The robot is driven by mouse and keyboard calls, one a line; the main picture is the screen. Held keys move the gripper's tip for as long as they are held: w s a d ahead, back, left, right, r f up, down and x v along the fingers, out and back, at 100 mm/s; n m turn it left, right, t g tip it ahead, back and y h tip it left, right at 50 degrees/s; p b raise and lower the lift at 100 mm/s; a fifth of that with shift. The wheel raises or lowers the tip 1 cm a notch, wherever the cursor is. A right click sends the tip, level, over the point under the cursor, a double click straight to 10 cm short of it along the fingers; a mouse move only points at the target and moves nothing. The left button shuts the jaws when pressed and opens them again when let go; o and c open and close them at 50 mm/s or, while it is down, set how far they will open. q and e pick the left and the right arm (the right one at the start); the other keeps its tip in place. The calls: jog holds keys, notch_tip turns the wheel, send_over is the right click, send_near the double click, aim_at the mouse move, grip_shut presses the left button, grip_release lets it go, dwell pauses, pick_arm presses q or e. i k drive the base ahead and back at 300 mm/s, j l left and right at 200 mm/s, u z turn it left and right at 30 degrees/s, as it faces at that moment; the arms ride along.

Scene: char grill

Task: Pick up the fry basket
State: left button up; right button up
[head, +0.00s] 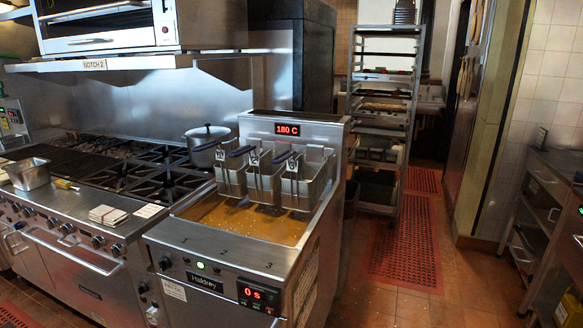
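Several metal fry baskets hang side by side at the back of the deep fryer (205,240). The left basket (231,182), the middle basket (264,187) and the right basket (303,190) sit above the brown oil (240,222). The fryer's rear panel display (287,129) reads 180 C. Neither of my grippers is in the head view.
A stove (120,165) with a lidded pot (207,146) adjoins the fryer's left side. A tall tray rack (383,110) stands behind right. Red floor mats (405,255) and open tiled floor lie right of the fryer. A metal counter (548,225) edges the far right.

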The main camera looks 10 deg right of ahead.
aim_at(231, 177)
jog(key=i+j+z, duration=0.1)
jog(key=j, duration=0.25)
jog(key=i+j+z, duration=0.1)
jog(key=i+j, duration=0.15)
jog(key=j, duration=0.15)
jog(key=i+j, duration=0.15)
jog(key=j, duration=0.25)
jog(key=i+j+z, duration=0.15)
jog(key=j, duration=0.25)
jog(key=i+j+z, duration=0.1)
jog(key=j, duration=0.3)
jog(key=i+j+z, duration=0.1)
jog(key=j, duration=0.3)
